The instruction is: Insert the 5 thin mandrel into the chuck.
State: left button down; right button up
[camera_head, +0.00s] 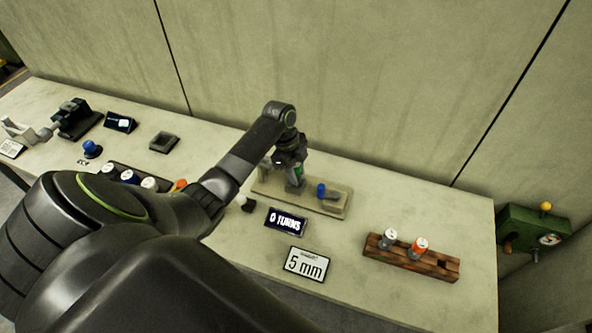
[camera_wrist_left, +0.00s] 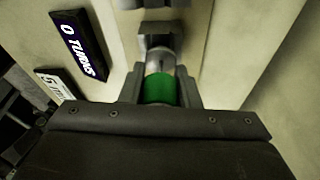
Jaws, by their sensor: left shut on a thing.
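My left gripper (camera_head: 296,172) is shut on a green-banded mandrel (camera_wrist_left: 160,88) above the left part of a beige base plate (camera_head: 334,208). In the left wrist view my left gripper's fingers (camera_wrist_left: 160,92) clasp the green band from both sides. A pale metal part of the mandrel extends beyond the band toward a grey block that looks like the chuck (camera_wrist_left: 156,40). I cannot tell whether the mandrel's end is inside it. In the head view the grey chuck (camera_head: 294,190) is partly hidden by my gripper. My right gripper is not in view.
A blue knob (camera_head: 321,190) stands on the base plate. A "0 TURNS" display (camera_head: 286,221) and a "5 mm" sign (camera_head: 305,264) lie in front. A wooden rack (camera_head: 440,264) holds grey-white and orange pieces. A dark rack with several pieces is partly behind my arm.

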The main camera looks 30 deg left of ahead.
pick_arm(q)
jog(key=shift+f+b, duration=0.3)
jog(key=shift+f, duration=0.25)
jog(key=c, duration=1)
grip_release()
jog(key=shift+r, duration=0.15)
jog(key=v, duration=1.7)
jog(key=shift+r, duration=0.15)
